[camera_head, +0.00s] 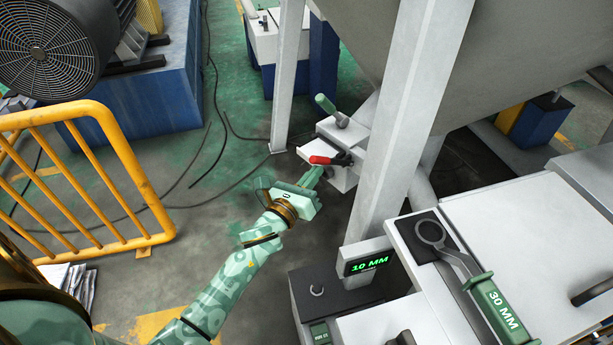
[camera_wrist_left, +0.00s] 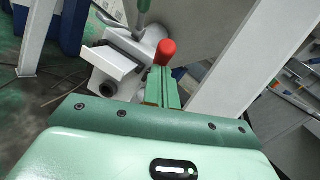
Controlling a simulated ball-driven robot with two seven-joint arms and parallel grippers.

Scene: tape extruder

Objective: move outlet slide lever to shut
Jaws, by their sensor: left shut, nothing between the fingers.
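A lever with a red grip (camera_head: 320,160) and a dark arm sits on the white outlet block (camera_head: 343,180) below the hopper. I take it to be the outlet slide lever. My left gripper (camera_head: 311,176) is shut and empty, its fingertips right by the red grip. In the left wrist view the red grip (camera_wrist_left: 165,50) shows just beyond the tips of the shut fingers (camera_wrist_left: 161,72). I cannot tell whether they touch. A second lever with a green grip (camera_head: 325,104) stands above it on the same outlet. My right gripper is not in view.
A grey post (camera_head: 398,130) stands just right of the outlet, with a 10 MM display (camera_head: 366,263). A 30 MM green-handled tool (camera_head: 496,305) lies at right. A yellow railing (camera_head: 130,165) stands at left. Cables cross the open floor (camera_head: 190,215).

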